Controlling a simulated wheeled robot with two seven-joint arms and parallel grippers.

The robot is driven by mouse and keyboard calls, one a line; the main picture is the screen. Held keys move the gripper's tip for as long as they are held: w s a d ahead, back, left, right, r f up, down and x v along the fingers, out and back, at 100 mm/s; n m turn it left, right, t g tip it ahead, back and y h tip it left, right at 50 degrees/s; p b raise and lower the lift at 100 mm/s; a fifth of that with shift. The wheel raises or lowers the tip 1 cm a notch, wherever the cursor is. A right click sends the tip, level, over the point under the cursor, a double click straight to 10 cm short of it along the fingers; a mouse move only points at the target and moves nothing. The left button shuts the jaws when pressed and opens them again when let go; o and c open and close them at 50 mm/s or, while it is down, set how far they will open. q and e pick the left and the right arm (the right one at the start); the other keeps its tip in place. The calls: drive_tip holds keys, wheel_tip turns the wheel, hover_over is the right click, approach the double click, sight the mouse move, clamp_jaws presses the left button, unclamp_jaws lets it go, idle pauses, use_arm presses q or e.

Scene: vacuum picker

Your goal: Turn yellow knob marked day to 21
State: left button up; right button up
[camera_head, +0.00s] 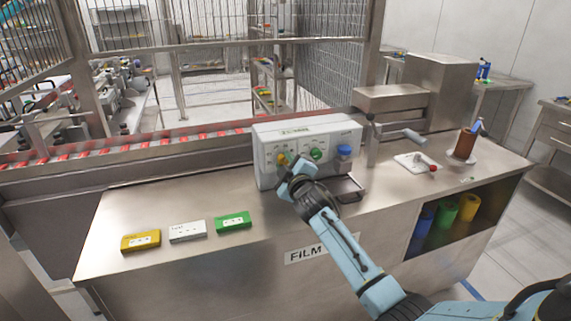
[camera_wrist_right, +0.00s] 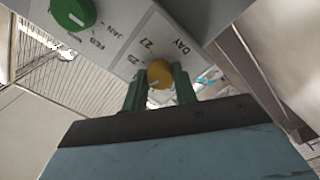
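The white control box (camera_head: 305,145) stands on the steel counter. It carries a yellow knob (camera_head: 282,158), a green knob (camera_head: 316,154) and a blue knob (camera_head: 344,151). My right gripper (camera_head: 287,171) is at the yellow knob and partly hides it. In the right wrist view, the green fingers of the right gripper (camera_wrist_right: 160,82) lie on either side of the yellow knob (camera_wrist_right: 159,74). I cannot tell whether they press on it. The label DAY and the numbers 27 and 25 show beside this knob; 21 is not readable. My left gripper is out of view.
Yellow (camera_head: 140,240), white (camera_head: 188,231) and green (camera_head: 233,222) blocks lie on the counter at the left. A crank handle (camera_head: 400,134) and a white plate with a red-knobbed lever (camera_head: 417,164) are right of the box.

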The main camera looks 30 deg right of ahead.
drive_tip(key=o, duration=0.4)
drive_tip(key=v, duration=1.3)
drive_tip(key=shift+s+f+p, duration=0.1)
drive_tip(key=shift+s+p, duration=0.15)
drive_tip(key=shift+p, duration=0.1)
